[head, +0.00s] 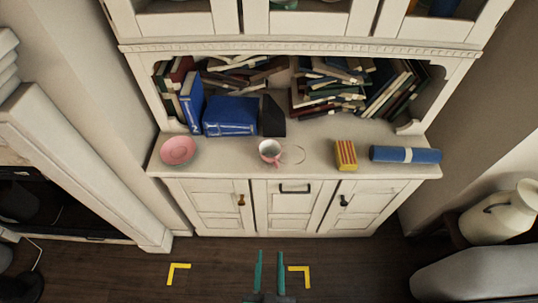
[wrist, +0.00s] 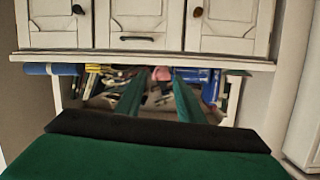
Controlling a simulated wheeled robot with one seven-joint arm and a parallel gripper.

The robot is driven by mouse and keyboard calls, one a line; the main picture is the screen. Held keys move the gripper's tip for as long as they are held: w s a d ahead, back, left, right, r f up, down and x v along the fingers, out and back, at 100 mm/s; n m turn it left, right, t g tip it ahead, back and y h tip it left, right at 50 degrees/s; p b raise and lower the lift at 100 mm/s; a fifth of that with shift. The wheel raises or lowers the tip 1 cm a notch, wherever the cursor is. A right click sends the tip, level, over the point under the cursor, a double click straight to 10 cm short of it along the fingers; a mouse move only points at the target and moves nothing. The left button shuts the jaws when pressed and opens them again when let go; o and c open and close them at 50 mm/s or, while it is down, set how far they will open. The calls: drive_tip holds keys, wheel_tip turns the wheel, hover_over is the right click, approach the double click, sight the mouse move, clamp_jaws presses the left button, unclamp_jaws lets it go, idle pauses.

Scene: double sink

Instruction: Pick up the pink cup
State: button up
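The pink cup (head: 270,150) stands on the white cabinet's counter near its front edge, in the middle. Its inside looks pale and its pink handle faces the front. It also shows as a small pink shape in the wrist view (wrist: 162,74), between the finger ends, partly hidden. My gripper (head: 269,253) has two teal fingers spread apart with nothing between them. In the head view it is at the bottom centre, in front of the cabinet and clear of the cup. The fingers also show in the wrist view (wrist: 159,77).
A pink dish (head: 178,150) lies to the left of the cup. A yellow-and-red striped box (head: 346,155) and a blue roll (head: 406,155) lie to the right. Blue books (head: 230,117) stand behind. The counter's front edge (head: 300,174) and the floor (head: 225,265) before it are clear.

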drive_tip(key=w+m, duration=0.1)
drive_tip(key=w, duration=1.4)
drive_tip(key=g, duration=0.1)
approach(279, 147)
drive_tip(key=w, duration=0.2)
drive_tip(key=shift+w+a+f+m+y, duration=0.15)
drive_tip(key=shift+w+f+m+y, duration=0.15)
drive_tip(key=shift+w+f+m, duration=0.1)
drive_tip(key=shift+w+d+f, duration=0.1)
drive_tip(key=shift+w+d, duration=0.1)
drive_tip(key=shift+d, duration=0.15)
drive_tip(key=x, duration=0.4)
drive_tip(key=shift+a+f, duration=0.1)
drive_tip(key=shift+a, duration=0.15)
drive_tip(key=shift+w+d, duration=0.15)
drive_tip(key=shift+w, duration=0.1)
drive_tip(key=shift+c, duration=0.4)
drive_tip(key=shift+d+f, duration=0.1)
clamp_jaws()
